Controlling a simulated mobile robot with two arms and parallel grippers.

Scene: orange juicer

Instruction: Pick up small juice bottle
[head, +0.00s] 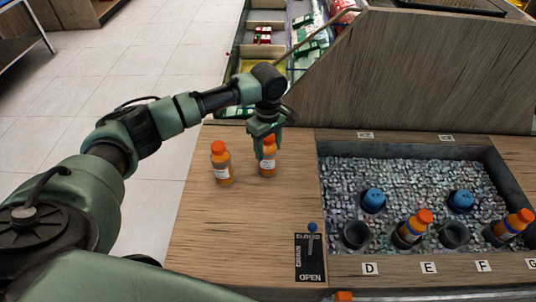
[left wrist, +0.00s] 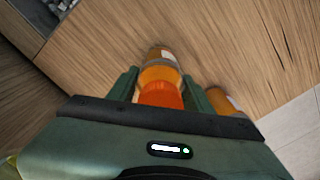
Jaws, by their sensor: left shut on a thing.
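Two small juice bottles with orange caps and white labels stand on the wooden counter in the head view. My left gripper (head: 265,137) points down over the right one of the two, the gripped bottle (head: 268,168), and is shut around its upper part. In the left wrist view this bottle (left wrist: 160,75) sits between the fingers of my left gripper (left wrist: 165,88). The other bottle (head: 221,166) stands just to its left, apart from the gripper; it also shows in the left wrist view (left wrist: 222,100). I cannot tell whether the gripped bottle touches the counter. My right gripper is not in view.
A drain lever panel (head: 310,258) lies at the counter front. A wooden partition (head: 430,75) rises behind the bin.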

